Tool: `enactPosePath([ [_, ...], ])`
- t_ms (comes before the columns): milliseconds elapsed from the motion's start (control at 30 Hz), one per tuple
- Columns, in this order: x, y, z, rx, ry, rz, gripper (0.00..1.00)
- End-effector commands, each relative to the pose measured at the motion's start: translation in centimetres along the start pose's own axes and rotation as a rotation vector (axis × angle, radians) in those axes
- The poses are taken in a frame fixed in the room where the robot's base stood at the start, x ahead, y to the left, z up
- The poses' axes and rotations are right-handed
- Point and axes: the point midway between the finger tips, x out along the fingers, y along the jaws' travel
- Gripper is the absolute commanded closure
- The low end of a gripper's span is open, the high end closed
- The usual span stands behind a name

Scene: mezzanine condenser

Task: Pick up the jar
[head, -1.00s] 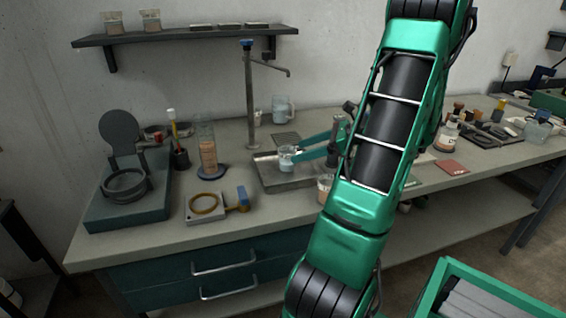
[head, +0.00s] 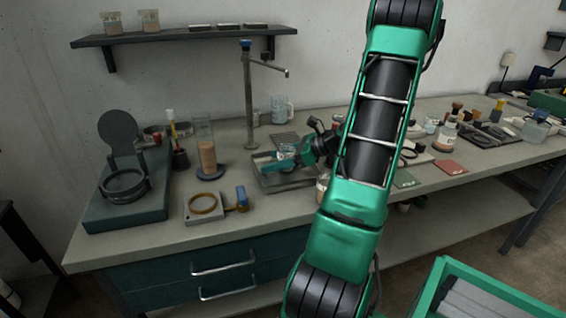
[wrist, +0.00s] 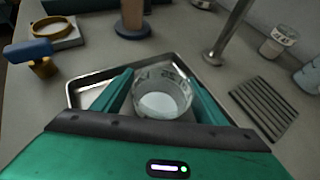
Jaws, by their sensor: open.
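The jar is a clear glass vessel with pale contents. In the wrist view the jar (wrist: 162,100) stands upright in a shallow metal tray (wrist: 78,97), between the two green fingers of my gripper (wrist: 160,78). The fingers are open, one on each side of the jar; I cannot tell whether either touches it. In the head view my gripper (head: 276,161) reaches in from the right at the tray (head: 268,186) and partly hides the jar (head: 287,151).
A tap stand (head: 248,100) and ribbed mat (wrist: 264,104) are behind the tray. A tall cylinder (head: 206,155) stands left of it, with a yellow ring on a plate (head: 203,206) in front. Another glass (head: 322,188) is close to my arm.

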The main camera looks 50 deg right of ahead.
Motion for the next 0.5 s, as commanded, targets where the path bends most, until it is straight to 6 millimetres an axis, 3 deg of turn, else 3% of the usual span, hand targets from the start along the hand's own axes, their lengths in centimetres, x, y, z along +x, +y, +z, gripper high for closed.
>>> enactPosePath([
  [167,0.03,0.0,-0.01,0.0,0.0,0.0,0.34],
  [367,0.01,-0.01,-0.01,0.001,0.0,0.0,0.77],
  [500,0.0,-0.01,0.0,0.0,0.0,0.0,0.84],
])
